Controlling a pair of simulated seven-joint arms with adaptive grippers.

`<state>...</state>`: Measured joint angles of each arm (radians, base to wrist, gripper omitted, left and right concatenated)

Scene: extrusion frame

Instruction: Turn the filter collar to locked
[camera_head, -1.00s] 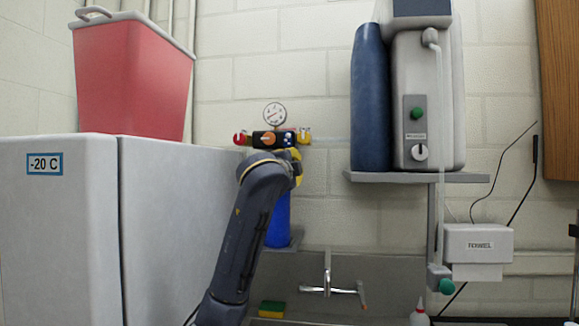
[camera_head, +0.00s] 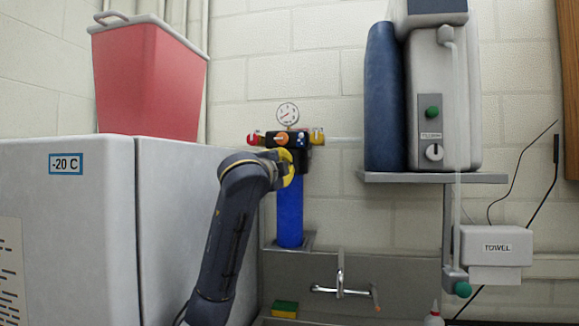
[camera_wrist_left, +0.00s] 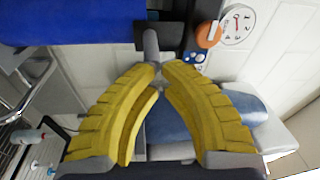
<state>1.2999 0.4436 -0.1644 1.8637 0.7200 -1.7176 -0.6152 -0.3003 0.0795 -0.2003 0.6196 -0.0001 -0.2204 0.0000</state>
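The filter has a blue housing (camera_head: 290,205) hung under a dark head with red and yellow end fittings and an orange knob (camera_head: 282,139). A dark collar (camera_head: 299,160) is at the housing's top, partly hidden by my left gripper (camera_head: 291,166). In the left wrist view, a grey peg (camera_wrist_left: 151,44) sticks out from a dark block beside the blue housing (camera_wrist_left: 70,20). My left gripper's yellow fingers (camera_wrist_left: 161,67) bend inward, tips close together at the peg's end. Whether they grip it is unclear. My right gripper is not in view.
A gauge (camera_head: 288,114) sits above the filter head. A white freezer (camera_head: 170,225) with a red bin (camera_head: 150,80) stands left. A sink tap (camera_head: 341,285) is below. At right, a shelf (camera_head: 430,178) holds a grey unit and blue cylinder.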

